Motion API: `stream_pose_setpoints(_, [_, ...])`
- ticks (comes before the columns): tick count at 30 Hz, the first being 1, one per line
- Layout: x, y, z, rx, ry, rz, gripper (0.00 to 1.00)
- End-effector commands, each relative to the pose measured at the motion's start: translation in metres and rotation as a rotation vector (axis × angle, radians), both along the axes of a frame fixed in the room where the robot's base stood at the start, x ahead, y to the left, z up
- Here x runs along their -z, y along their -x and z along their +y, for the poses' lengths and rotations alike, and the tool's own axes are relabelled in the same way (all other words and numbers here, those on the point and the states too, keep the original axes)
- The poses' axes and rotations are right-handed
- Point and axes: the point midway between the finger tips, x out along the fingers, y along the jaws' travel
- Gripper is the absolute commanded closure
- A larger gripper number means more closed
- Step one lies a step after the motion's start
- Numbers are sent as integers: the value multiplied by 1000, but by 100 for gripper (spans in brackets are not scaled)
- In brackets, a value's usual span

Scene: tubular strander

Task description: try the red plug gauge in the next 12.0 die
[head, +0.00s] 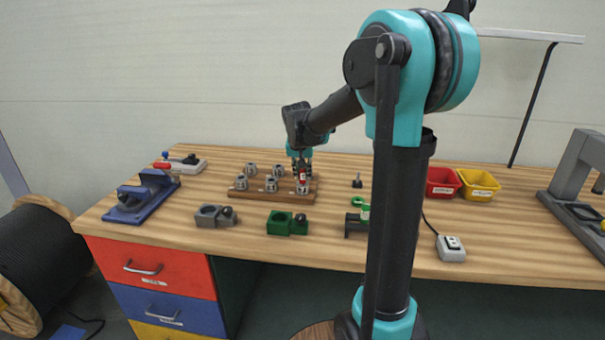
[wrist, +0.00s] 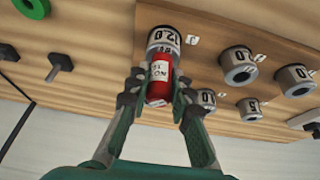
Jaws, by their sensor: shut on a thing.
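The red plug gauge (wrist: 159,78) is upright between the fingers of my gripper (wrist: 160,88), which are shut on it. It has a white label on its red body. Its far end meets a grey die (wrist: 163,40) whose label, seen upside down, reads 12.0. I cannot tell how deep the gauge's end sits in the bore. In the head view my gripper (head: 300,163) is over the front right die (head: 302,188) of the wooden board (head: 250,196), with a little of the red gauge (head: 303,176) showing.
Several other grey dies (wrist: 238,66) stand close by on the board. A black knob-topped piece (head: 357,181) is to the right. Green (head: 280,223) and grey (head: 212,216) blocks lie in front. Red (head: 442,182) and yellow (head: 479,185) bins stand at the right.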

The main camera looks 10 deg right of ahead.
Motion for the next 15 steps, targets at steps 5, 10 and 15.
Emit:
stream_pose_setpoints(5, [0,0,0,0,0,0,100])
stream_pose_setpoints(10, [0,0,0,0,0,0,100])
stream_pose_setpoints(15, [-5,0,0,0,0,0,100])
